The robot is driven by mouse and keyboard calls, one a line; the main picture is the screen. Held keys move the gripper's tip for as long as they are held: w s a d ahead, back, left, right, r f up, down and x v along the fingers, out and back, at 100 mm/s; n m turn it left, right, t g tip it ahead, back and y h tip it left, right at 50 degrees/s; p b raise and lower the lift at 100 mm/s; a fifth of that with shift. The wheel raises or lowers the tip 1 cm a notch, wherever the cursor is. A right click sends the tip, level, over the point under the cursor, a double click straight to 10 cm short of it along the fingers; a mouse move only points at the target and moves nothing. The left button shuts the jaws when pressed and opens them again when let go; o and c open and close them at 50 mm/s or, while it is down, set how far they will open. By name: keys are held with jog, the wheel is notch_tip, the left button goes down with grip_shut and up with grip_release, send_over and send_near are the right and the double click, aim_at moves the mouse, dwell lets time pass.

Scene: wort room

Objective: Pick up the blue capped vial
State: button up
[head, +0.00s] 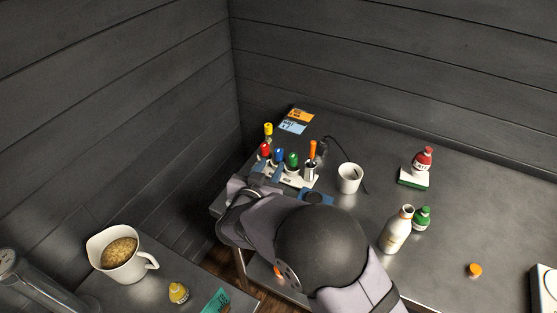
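A white cup (349,178) is to the right. A white bottle (396,232) and green capped bottle (422,217) stand farther right. A jug (113,266) is on the left table.

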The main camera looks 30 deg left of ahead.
aim_at(277, 155)
jog(key=shift+p+x, duration=0.7)
jog(key=shift+x, duration=0.7)
jog(key=shift+p+x, duration=0.75)
jog(key=shift+x, duration=1.45)
jog(key=shift+a, duration=0.15)
grip_shut()
